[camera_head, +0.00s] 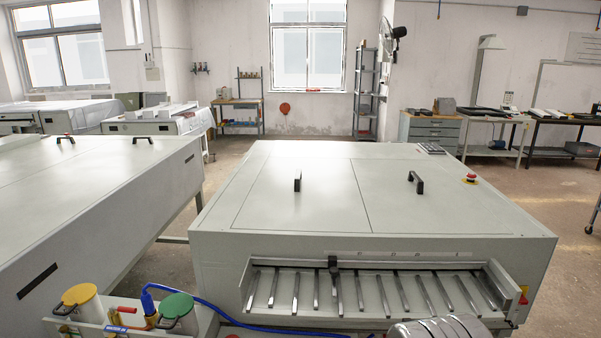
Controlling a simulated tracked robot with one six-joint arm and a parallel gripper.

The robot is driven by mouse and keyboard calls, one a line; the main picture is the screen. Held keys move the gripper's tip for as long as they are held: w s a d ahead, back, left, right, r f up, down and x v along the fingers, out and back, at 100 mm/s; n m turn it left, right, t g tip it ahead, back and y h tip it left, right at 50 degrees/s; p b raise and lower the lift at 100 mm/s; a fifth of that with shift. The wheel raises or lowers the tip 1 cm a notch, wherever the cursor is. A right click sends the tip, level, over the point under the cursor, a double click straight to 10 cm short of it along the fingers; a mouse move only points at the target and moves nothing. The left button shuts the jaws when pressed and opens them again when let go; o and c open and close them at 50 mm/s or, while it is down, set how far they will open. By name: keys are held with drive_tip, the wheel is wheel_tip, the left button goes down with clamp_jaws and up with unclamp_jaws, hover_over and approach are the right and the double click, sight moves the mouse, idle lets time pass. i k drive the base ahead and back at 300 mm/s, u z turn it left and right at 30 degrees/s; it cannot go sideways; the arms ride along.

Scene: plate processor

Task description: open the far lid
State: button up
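The plate processor (230,228) is a large pale grey machine in the middle. Two flat lid panels lie flush and closed on its top, side by side. The left lid (270,205) has an upright black handle (297,181) near its middle. The right lid (440,210) has a black handle (416,182) nearer its left side. Neither lid clearly lies farther back than the other, so I cannot tell which is the far one. My gripper is not in view. A rounded silver shape at the bottom edge may be part of my arm.
A slotted feed tray (375,277) juts from the machine's front. A red emergency button (470,179) sits on its right top. Another grey machine (90,200) stands left. Lidded containers, the yellow-topped (79,295) and green-topped (175,307), stand front left. Floor is free at right.

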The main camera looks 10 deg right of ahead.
sight(321, 194)
drive_tip(key=u, duration=0.05)
drive_tip(key=i, duration=1)
drive_tip(key=z, duration=0.05)
